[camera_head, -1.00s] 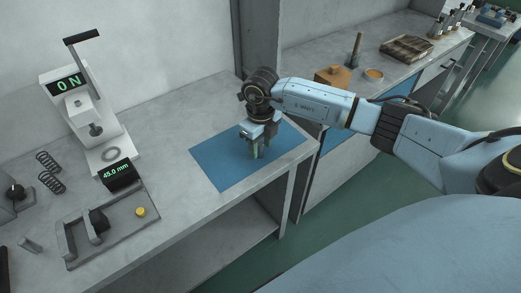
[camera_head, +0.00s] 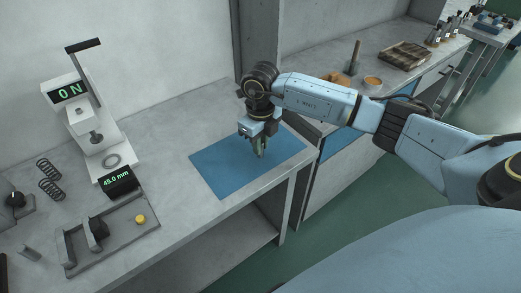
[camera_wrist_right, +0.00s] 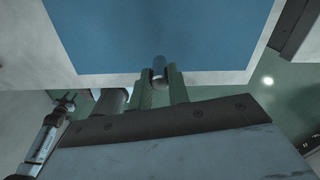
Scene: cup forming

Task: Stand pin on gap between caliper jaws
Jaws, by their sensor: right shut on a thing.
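The caliper (camera_head: 112,243) lies at the lower left of the head view, a grey plate with two upright jaws, a gap between them, a yellow knob and a display reading 45.0 mm. My right gripper (camera_head: 260,153) points down over the blue mat (camera_head: 215,168). In the right wrist view my right gripper (camera_wrist_right: 160,83) is shut on a small grey cylindrical pin (camera_wrist_right: 159,66), held between the fingertips. The pin is hardly visible in the head view, and I cannot tell its clearance from the mat. My left gripper is not in view.
A press (camera_head: 87,120) with a 0 N display stands behind the caliper. The bench between caliper and mat is clear.

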